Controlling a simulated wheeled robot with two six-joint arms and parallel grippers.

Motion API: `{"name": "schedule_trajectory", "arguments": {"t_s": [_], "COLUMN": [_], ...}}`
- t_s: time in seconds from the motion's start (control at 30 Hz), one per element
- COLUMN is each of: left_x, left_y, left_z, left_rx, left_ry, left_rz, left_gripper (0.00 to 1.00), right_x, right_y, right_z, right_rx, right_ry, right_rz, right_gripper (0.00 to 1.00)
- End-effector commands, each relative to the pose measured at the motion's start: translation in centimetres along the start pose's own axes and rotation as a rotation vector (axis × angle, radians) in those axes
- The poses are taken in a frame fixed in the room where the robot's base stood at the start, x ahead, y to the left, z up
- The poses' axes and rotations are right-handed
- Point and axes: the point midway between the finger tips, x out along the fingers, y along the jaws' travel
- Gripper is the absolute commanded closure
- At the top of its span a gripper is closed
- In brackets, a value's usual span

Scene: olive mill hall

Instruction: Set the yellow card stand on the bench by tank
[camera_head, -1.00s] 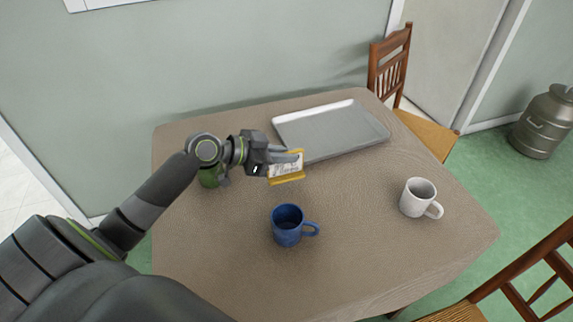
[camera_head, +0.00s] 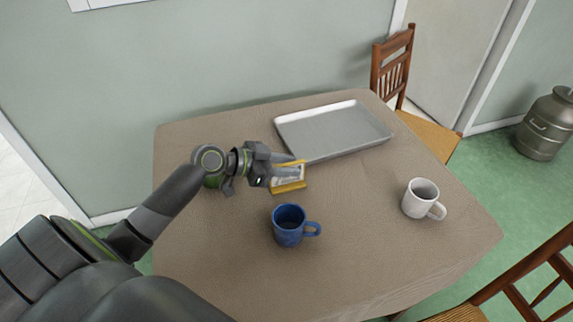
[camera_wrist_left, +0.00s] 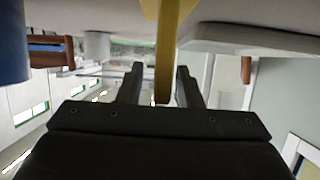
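The yellow card stand (camera_head: 290,185) with a pale card stands on the brown table (camera_head: 370,230), in front of the tray's near left corner. My left gripper (camera_head: 291,163) is at the stand, reaching in from the left. In the left wrist view the yellow stand (camera_wrist_left: 165,55) lies between the two fingers, with a gap visible beside it, so the gripper looks open around it. The fingers hide part of the stand in the head view. My right gripper is not in view.
A grey tray (camera_head: 330,130) lies at the back. A blue mug (camera_head: 288,226) stands just in front of the stand, a white mug (camera_head: 419,199) at the right. A green thing (camera_head: 214,181) is partly hidden under my left arm. A metal can (camera_head: 546,125) stands on the floor.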

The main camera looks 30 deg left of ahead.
Motion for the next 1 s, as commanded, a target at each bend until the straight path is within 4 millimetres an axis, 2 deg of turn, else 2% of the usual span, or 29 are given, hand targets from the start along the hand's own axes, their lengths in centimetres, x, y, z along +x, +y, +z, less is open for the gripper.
{"name": "schedule_trajectory", "arguments": {"t_s": [0.2, 0.27, 0.83, 1.0], "left_x": [-0.2, -0.8, -8.1, -9.9], "left_y": [0.0, 0.0, 0.0, 0.0], "left_z": [-0.5, -0.1, -0.1, -0.1], "left_rx": [0.000, 0.001, 0.002, 0.001], "left_ry": [0.000, -0.002, -0.006, -0.007], "left_rz": [0.000, 0.000, 0.001, 0.000], "left_gripper": [0.68, 0.68, 0.68, 0.68], "right_x": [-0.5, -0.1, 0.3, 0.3], "right_y": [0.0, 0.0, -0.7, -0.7], "right_z": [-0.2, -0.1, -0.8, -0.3], "right_rx": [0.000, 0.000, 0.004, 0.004], "right_ry": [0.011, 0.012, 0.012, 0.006], "right_rz": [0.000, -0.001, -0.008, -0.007], "right_gripper": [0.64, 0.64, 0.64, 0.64]}}
